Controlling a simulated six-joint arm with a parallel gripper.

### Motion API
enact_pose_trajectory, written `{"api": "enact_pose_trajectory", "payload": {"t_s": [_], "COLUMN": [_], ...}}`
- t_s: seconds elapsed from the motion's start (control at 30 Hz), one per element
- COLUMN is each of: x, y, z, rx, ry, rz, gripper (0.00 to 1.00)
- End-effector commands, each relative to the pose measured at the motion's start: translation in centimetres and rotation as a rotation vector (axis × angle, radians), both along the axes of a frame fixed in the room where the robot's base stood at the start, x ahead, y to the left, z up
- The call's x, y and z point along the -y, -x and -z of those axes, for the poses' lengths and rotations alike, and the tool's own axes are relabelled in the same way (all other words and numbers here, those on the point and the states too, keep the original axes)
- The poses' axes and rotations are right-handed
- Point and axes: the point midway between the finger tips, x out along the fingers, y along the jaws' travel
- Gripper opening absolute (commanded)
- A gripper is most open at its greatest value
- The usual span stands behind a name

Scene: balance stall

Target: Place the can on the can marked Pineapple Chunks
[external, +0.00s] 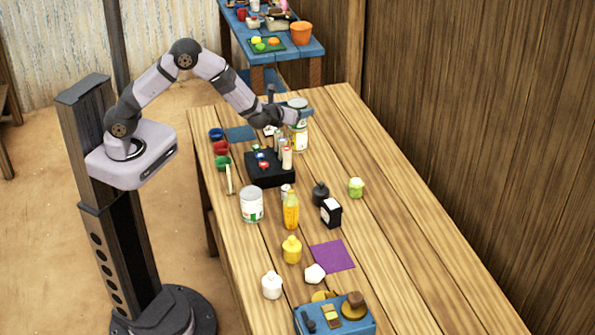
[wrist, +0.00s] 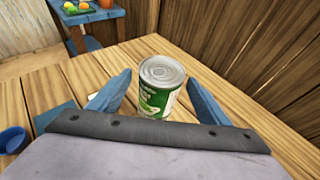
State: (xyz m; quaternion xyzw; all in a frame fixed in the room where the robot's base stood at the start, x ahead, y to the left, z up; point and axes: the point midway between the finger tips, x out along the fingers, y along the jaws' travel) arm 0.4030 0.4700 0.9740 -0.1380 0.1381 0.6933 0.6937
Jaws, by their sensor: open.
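A can with a green and white label and a bare metal lid (wrist: 160,90) stands upright between my gripper's fingers in the wrist view. In the external view this can (external: 298,103) appears to rest on top of a can with a yellow and white label (external: 300,139); the lettering is too small to read. My gripper (external: 290,104) is open, with one blue finger on each side of the upper can. The fingers (wrist: 157,78) show gaps to the can in the wrist view. The upper can's lower part is hidden there by my gripper body.
Another large can (external: 251,205) stands nearer the front. A black box (external: 269,168) with small bottles, coloured cups (external: 221,147) and a blue mat (external: 241,133) lie close to the stack. A purple mat (external: 332,256) lies farther forward. The table's right side is clear.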

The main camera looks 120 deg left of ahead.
Motion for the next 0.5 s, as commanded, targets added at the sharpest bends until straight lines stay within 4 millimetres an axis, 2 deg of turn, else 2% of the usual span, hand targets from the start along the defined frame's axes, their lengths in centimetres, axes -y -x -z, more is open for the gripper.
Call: {"api": "enact_pose_trajectory", "payload": {"t_s": [0.2,0.37,0.5], "x": [0.2,2.1,4.5], "y": [0.0,-0.2,-0.2], "z": [-0.5,-1.1,-2.1], "rx": [0.000,0.002,0.002], "ry": [0.000,-0.001,-0.002], "rz": [0.001,0.003,0.005], "gripper": [0.71,0.71,0.71]}}
